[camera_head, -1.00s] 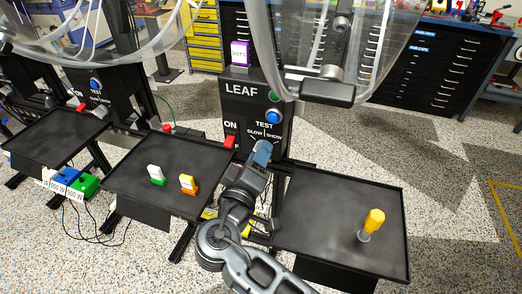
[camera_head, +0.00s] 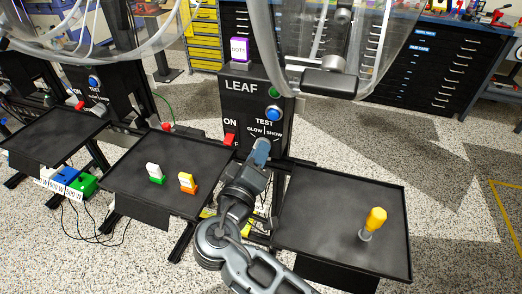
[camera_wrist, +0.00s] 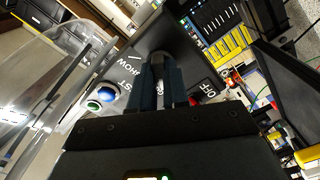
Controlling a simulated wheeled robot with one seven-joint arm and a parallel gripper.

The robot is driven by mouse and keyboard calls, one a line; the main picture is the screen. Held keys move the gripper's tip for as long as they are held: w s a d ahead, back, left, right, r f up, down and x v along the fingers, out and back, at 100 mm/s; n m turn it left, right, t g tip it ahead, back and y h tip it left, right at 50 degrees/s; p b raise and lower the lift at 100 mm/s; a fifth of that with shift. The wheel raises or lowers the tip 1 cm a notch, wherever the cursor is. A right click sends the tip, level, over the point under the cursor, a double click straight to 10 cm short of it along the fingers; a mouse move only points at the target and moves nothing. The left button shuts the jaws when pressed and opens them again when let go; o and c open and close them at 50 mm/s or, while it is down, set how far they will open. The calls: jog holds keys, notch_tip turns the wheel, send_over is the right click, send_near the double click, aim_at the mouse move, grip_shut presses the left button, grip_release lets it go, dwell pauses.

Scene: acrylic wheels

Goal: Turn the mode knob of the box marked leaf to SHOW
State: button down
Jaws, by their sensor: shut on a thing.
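The black box marked LEAF (camera_head: 238,103) stands in the middle of the head view. Its mode knob sits below the GLOW and SHOW labels (camera_head: 265,132). My gripper (camera_head: 262,146) covers the knob in the head view, so I cannot tell where the knob points. In the wrist view my gripper (camera_wrist: 159,85) has its two dark fingers close together, shut on the grey knob (camera_wrist: 159,88) between them. The SHOW label (camera_wrist: 127,72) is to the left of the fingers there, and the OFF label is to the right.
A red ON switch (camera_head: 229,139) is close left of the gripper. A blue TEST button (camera_head: 273,114) is just above it. Trays flank the box; the right tray (camera_head: 310,225) bears a yellow-handled tool (camera_head: 374,220). A clear wheel hangs above.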

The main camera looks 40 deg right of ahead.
jog(key=shift+f+m+b, duration=0.15)
jog(key=shift+m+b, duration=1.55)
jog(key=shift+b, duration=1)
jog(key=shift+m, duration=0.3)
jog(key=shift+m+b, duration=0.3)
jog(key=shift+b, duration=0.75)
jog(key=shift+m+b, duration=1.8)
jog(key=shift+b, duration=1.1)
jog(key=shift+a+m+b, duration=0.1)
jog(key=shift+m+b, duration=0.9)
jog(key=shift+b, duration=0.75)
jog(key=shift+m+b, duration=1.5)
jog(key=shift+b, duration=0.8)
jog(key=shift+m+b, duration=1.2)
jog(key=shift+b, duration=0.9)
jog(key=shift+m+b, duration=1)
jog(key=shift+b, duration=0.6)
